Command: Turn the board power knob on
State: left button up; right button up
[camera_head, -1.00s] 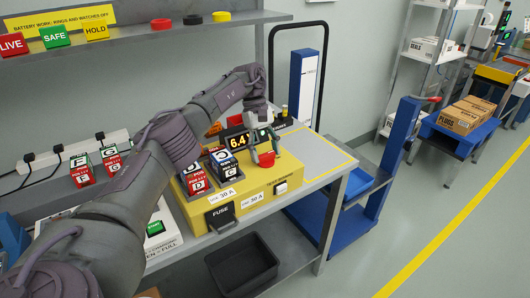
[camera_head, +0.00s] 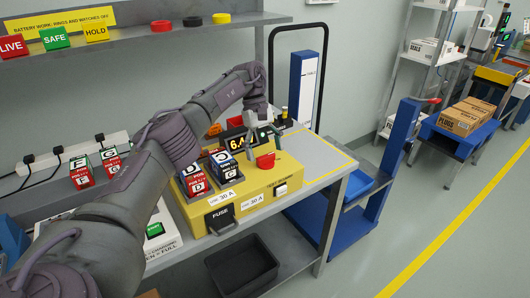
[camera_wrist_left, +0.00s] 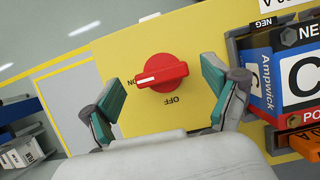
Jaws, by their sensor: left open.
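The red power knob (camera_head: 265,161) sits on top of the yellow test board (camera_head: 262,185). In the left wrist view the knob (camera_wrist_left: 162,72) has a white pointer mark directed at the ON label (camera_wrist_left: 131,82). The OFF label (camera_wrist_left: 173,98) is at its lower side. My left gripper (camera_head: 264,143) is just above and behind the knob in the head view. Its fingers are spread and empty, and in the wrist view the green-padded fingers (camera_wrist_left: 163,85) stand apart on either side of the knob, with gaps. My right gripper is not in view.
Battery blocks (camera_head: 224,164) stand in the board beside the knob, close to a gripper finger in the wrist view. The grey bench (camera_head: 325,155) is clear at right. A black bin (camera_head: 242,266) is below.

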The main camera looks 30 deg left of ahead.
aim_at(265, 155)
pick_arm(q)
notch_tip(265, 155, up, 9)
dwell(0.3)
dwell(0.4)
